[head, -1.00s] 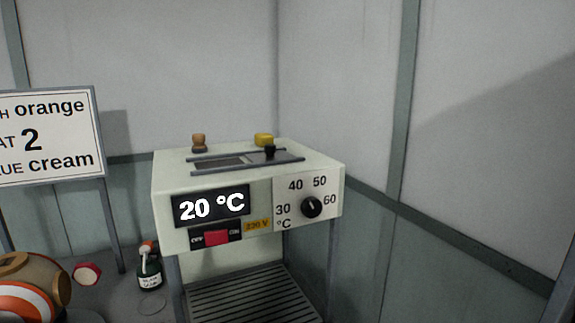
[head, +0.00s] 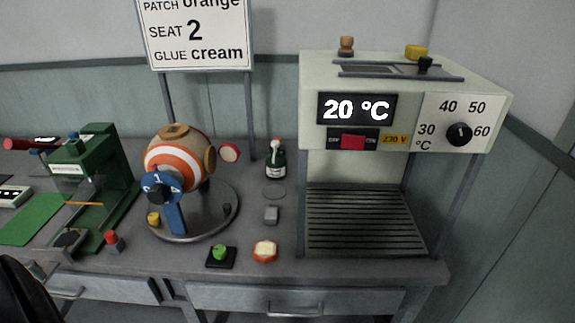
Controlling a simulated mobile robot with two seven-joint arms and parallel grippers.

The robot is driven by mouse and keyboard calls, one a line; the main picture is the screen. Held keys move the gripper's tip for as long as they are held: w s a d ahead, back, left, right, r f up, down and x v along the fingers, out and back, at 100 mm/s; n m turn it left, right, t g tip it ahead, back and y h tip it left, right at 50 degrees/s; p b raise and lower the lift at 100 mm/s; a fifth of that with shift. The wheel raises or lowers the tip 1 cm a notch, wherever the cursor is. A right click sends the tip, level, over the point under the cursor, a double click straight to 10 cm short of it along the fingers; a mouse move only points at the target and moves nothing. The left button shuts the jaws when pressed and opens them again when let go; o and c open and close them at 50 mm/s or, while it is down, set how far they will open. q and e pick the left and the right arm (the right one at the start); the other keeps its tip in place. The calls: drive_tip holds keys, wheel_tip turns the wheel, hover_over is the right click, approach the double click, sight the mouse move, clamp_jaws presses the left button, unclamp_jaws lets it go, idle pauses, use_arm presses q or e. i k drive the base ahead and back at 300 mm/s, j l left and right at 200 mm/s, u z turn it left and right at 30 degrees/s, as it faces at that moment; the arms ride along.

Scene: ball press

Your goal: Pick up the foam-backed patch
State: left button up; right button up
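A small orange many-sided piece with a cream top (head: 265,251) lies on the bench near its front edge; it looks like the foam-backed patch, though the foam cannot be told for sure. The sign (head: 196,32) behind reads patch orange, seat 2, glue cream. Neither gripper can be made out; only a dark, cut-off shape shows at the lower left corner.
A striped ball (head: 180,160) stands on a round plate. A green press (head: 90,170) and a 20 °C heater (head: 400,100) flank them.

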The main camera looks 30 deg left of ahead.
sight(266, 252)
drive_tip(key=u, duration=1.2)
